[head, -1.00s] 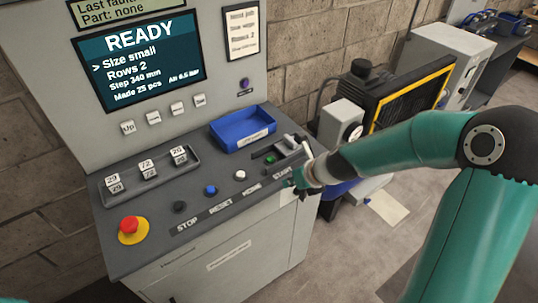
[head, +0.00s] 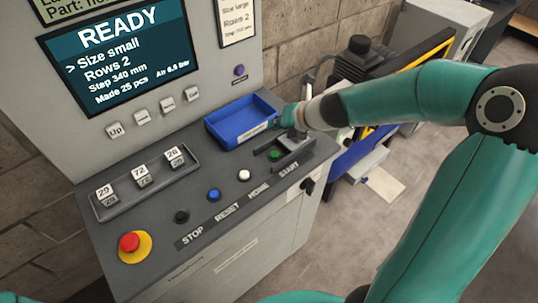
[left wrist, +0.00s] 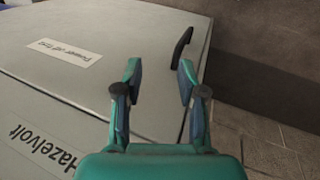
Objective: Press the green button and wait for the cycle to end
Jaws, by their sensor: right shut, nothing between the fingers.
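The green button (head: 274,155) sits above the START label (head: 288,169) at the right end of the sloped grey panel. It shows clear of any finger. My right gripper (head: 287,117) is shut and empty, beyond the button in the picture, by the right end of the blue tray; its height above the panel is hard to tell. The screen (head: 122,58) reads READY, Size small, Rows 2, Step 340 mm, Made 25 pcs. My left gripper (left wrist: 158,64) is open and empty in the left wrist view, in front of a grey cabinet face.
A white button (head: 244,175), a blue button (head: 214,194) and a black button (head: 181,216) lie left of the green one. A red emergency stop (head: 130,242) is at the front left. The blue tray (head: 225,137) and a tray of number tiles (head: 103,211) stand behind.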

